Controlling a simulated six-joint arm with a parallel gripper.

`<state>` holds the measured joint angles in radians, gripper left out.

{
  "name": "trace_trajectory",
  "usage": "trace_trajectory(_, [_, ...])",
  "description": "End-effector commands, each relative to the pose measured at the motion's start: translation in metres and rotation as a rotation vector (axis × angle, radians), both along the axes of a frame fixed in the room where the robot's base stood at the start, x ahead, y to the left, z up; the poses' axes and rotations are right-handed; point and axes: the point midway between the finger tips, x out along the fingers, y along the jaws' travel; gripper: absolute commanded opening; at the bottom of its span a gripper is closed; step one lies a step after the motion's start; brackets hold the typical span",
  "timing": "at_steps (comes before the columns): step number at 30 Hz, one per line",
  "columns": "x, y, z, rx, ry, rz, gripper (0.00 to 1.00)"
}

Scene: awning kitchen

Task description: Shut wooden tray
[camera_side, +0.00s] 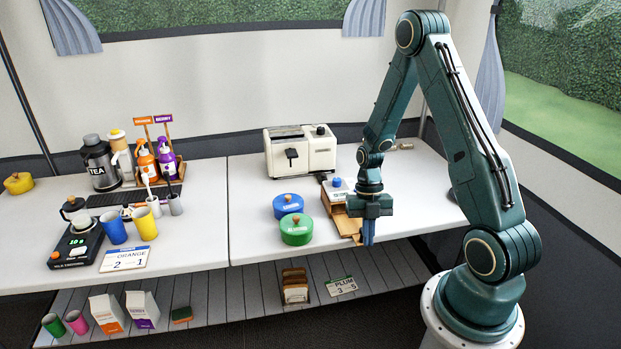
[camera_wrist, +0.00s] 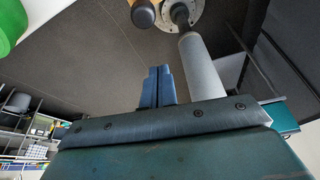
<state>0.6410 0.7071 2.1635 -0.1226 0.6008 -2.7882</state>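The wooden tray (camera_side: 349,227) is a light-brown drawer at the base of a small wooden box (camera_side: 330,202) on the right table. It sticks out of the box toward the table's front edge. My gripper (camera_side: 368,232) points down at the tray's front right, with its blue fingers close to the tray's front end; I cannot tell whether they touch it. In the wrist view the two blue fingers of my gripper (camera_wrist: 158,87) lie side by side with nothing between them. My gripper hides part of the tray and box.
A blue tin (camera_side: 288,205) and a green tin (camera_side: 296,231) stand left of the tray. A white container with a blue lid (camera_side: 337,188) sits on the box. A cream toaster (camera_side: 300,151) stands behind. Lower slatted shelf (camera_side: 250,290) is below the table edge.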

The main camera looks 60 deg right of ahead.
Motion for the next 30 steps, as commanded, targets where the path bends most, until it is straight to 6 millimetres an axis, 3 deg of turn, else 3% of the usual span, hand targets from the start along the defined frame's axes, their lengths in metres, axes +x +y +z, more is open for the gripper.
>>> trace_trajectory(12, [0.021,-0.029,-0.006,-0.001,-0.001,0.0,0.0])
trace_trajectory(30, [0.026,-0.034,-0.007,-0.001,-0.002,0.0,0.0])
